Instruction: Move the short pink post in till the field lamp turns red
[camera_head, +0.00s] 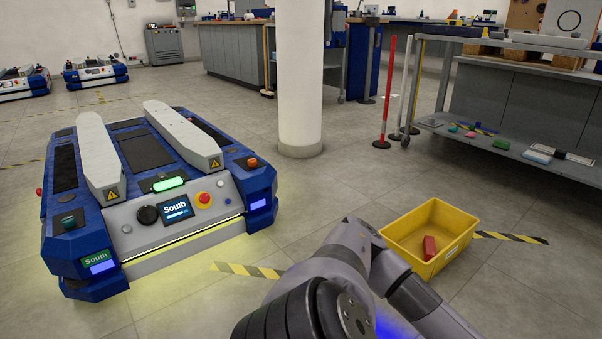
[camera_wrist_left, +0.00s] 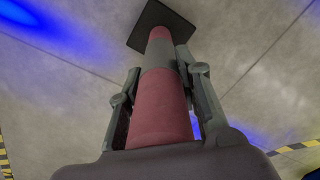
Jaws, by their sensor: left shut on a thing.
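My left gripper (camera_wrist_left: 161,62) is shut on a dusky pink post (camera_wrist_left: 160,112) with a grey band and a dark square base plate at its far end. The floor lies behind the post; I cannot tell whether the base touches it. Neither the post nor either gripper shows in the head view. The blue and grey cart (camera_head: 141,235) marked South stands at left. A green lamp (camera_head: 169,183) glows on its front top, and a yellow light strip (camera_head: 185,240) glows along its front. I cannot tell which is the field lamp.
A yellow bin (camera_head: 401,239) with a red block (camera_head: 429,248) stands right of my arm. A white pillar (camera_head: 300,80) stands behind the cart.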

